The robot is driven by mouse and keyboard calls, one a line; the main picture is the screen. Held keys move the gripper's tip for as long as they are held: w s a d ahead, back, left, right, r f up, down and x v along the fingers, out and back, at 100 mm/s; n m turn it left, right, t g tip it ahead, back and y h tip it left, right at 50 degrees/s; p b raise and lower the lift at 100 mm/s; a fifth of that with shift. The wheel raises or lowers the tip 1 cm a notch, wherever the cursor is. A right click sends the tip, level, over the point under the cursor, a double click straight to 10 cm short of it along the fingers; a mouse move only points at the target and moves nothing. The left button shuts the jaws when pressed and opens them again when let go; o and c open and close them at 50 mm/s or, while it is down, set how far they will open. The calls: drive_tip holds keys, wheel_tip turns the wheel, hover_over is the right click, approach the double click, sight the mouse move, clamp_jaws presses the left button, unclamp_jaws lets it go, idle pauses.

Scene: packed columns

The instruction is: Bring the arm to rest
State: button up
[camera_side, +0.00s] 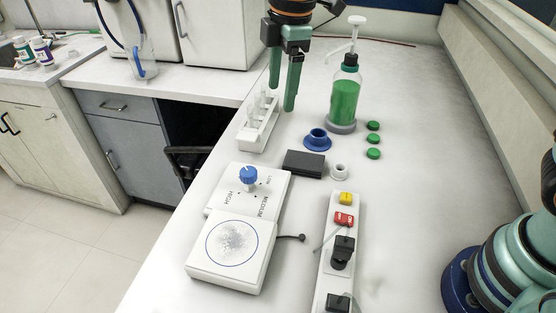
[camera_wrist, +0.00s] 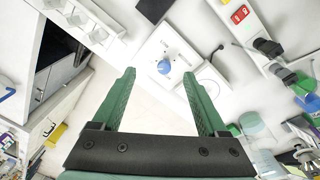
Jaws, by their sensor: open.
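My gripper (camera_side: 282,88) hangs near the top middle of the side view, above the bench by the white tube rack (camera_side: 262,131). Its two green fingers are apart with nothing between them. In the wrist view my gripper (camera_wrist: 160,85) shows both fingers spread wide. The hot plate's blue knob (camera_wrist: 164,67) appears between and beyond the fingertips there. From the side, the fingertips overlap the rack's tubes in the picture; I cannot tell whether they touch.
A bottle of green liquid (camera_side: 344,95) stands right of my gripper. Green caps (camera_side: 373,139), a blue ring-shaped piece (camera_side: 317,140) and a dark block (camera_side: 304,163) lie nearby. The hot plate (camera_side: 231,250) and a power strip (camera_side: 335,255) are in front.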

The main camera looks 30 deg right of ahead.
drive_tip(key=s+d+r+m+t, duration=0.1)
drive_tip(key=s+d+m+t, duration=0.3)
drive_tip(key=s+d+m, duration=1.1)
drive_tip(key=d+m, duration=0.1)
drive_tip(key=d, duration=0.2)
drive_tip(key=shift+h, duration=0.3)
